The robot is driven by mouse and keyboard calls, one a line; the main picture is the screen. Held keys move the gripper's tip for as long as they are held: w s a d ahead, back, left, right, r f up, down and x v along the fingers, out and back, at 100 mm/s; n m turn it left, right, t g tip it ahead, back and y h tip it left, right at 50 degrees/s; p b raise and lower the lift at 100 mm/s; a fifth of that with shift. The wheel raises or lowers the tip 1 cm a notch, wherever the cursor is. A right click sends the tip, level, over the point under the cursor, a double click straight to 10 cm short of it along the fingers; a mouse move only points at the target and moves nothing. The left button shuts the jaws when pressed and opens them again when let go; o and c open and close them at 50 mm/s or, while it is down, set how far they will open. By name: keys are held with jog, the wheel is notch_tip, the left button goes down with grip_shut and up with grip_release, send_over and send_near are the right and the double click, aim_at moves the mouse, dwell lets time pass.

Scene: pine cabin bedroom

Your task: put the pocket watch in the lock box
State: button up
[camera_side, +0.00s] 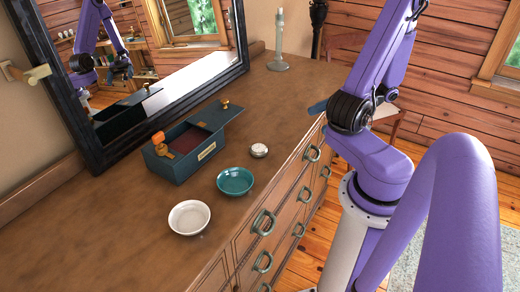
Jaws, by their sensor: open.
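The lock box (172,168) is dark blue-green with a red lining and a label on its front, standing on the dresser below the mirror. Its lid (222,116), with a brass knob, is off to the right side, leaving the red inside showing. An orange-brown fitting (161,144) sits at its left end. A small round silver thing, apparently the pocket watch (259,150), lies on the dresser right of the box. My gripper (318,107) is above the dresser's front edge, right of and farther back than the watch. It is open and empty; its fingers are partly hidden.
A teal bowl (235,181) and a white bowl (189,217) stand in front of the box. A candlestick (279,55) stands at the far end. The mirror (170,60) rises behind the box. The dresser top (90,240) is clear at left.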

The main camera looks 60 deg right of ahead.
notch_tip(320, 180, up, 17)
jog(key=w+d+f+m+t+h, duration=0.1)
jog(key=w+d+f+m+h, duration=0.15)
jog(key=w+d+h, duration=0.85)
jog(key=w+d+r+m+g+h, duration=0.2)
jog(key=w+d+r+m+h, duration=0.55)
jog(key=m+h, duration=0.35)
jog(key=m+g+y, duration=0.9)
jog(key=m+y, duration=0.3)
jog(key=m, duration=0.2)
send_over(258, 148)
jog(key=f, duration=2.2)
jog(key=shift+w+a, duration=0.15)
jog(key=shift+w, duration=0.2)
jog(key=shift+s+d+f, duration=0.1)
jog(key=shift+s+f, duration=0.05)
jog(key=shift+f, duration=1.2)
jog(key=shift+s+d+f, duration=0.1)
jog(key=shift+f, duration=1.25)
